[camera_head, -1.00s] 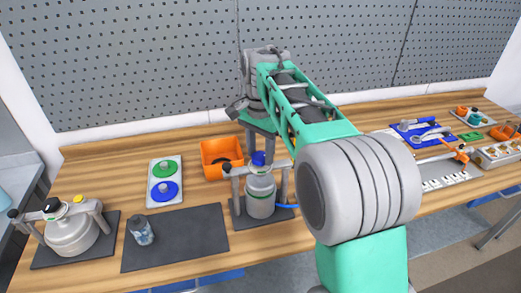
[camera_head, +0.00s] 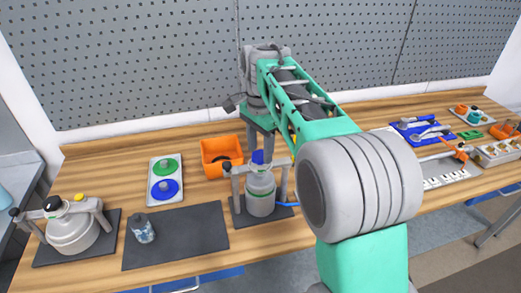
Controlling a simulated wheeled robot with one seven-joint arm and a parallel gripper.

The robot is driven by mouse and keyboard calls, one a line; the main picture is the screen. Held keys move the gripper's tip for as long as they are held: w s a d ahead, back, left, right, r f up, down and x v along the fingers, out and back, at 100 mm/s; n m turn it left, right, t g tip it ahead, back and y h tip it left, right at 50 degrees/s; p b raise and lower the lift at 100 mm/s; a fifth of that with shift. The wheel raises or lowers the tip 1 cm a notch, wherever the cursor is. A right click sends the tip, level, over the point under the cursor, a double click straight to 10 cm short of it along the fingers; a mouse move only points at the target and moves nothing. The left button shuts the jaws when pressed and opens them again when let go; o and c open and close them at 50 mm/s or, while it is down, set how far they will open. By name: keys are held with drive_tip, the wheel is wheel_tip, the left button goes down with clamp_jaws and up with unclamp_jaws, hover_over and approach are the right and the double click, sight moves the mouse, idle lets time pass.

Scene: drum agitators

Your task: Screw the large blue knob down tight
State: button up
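The large blue knob (camera_head: 258,157) is on top of the clamp frame over the middle grey drum (camera_head: 260,190). The drum stands on a dark mat, with an upright post on each side. My gripper (camera_head: 260,138) points down from the end of my arm, directly above the blue knob. Its fingertips are small and partly hidden by the mount and arm. I cannot tell whether they touch the knob or how far apart they are.
An orange bin (camera_head: 221,156) stands close behind and left of the drum. A tray (camera_head: 165,180) holds green and blue discs. A bottle (camera_head: 141,229) stands on a dark mat (camera_head: 185,238). Another clamped drum (camera_head: 72,232) is at far left. Tools lie at right.

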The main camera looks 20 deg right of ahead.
sight(260, 155)
drive_tip(key=o, duration=0.4)
drive_tip(key=shift+f, duration=0.2)
drive_tip(key=shift+c, duration=0.2)
drive_tip(key=shift+s, duration=0.1)
wheel_tip(260, 155, up, 8)
drive_tip(key=shift+f+b, duration=0.1)
drive_tip(key=shift+b, duration=0.2)
